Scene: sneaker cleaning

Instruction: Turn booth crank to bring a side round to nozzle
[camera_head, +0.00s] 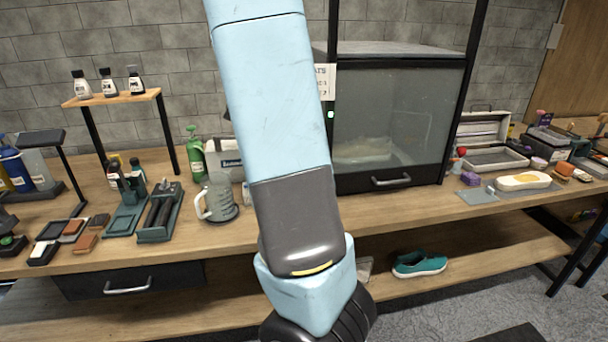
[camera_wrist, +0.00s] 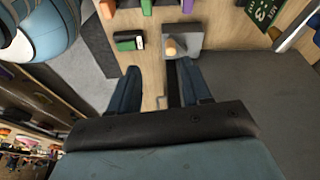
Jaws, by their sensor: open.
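The booth (camera_head: 395,115) is a glass-fronted dark box on the bench, with its front panel closed. A pale shape (camera_head: 362,150), perhaps a shoe, shows dimly inside. A grey plate (camera_head: 477,197) with a small upright piece, possibly the crank, lies right of the booth. In the wrist view, a grey plate (camera_wrist: 190,37) carries a tan knob (camera_wrist: 171,47), which looks like the crank handle. My gripper (camera_wrist: 158,72) is open and empty, its fingers apart below the knob in the picture and not touching it. The head view does not show my gripper. I cannot make out the nozzle.
A jug (camera_head: 216,203) and brush holders stand left. A teal sneaker (camera_head: 419,264) lies on the lower shelf. A green-and-black block (camera_wrist: 128,41) is near the knob.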

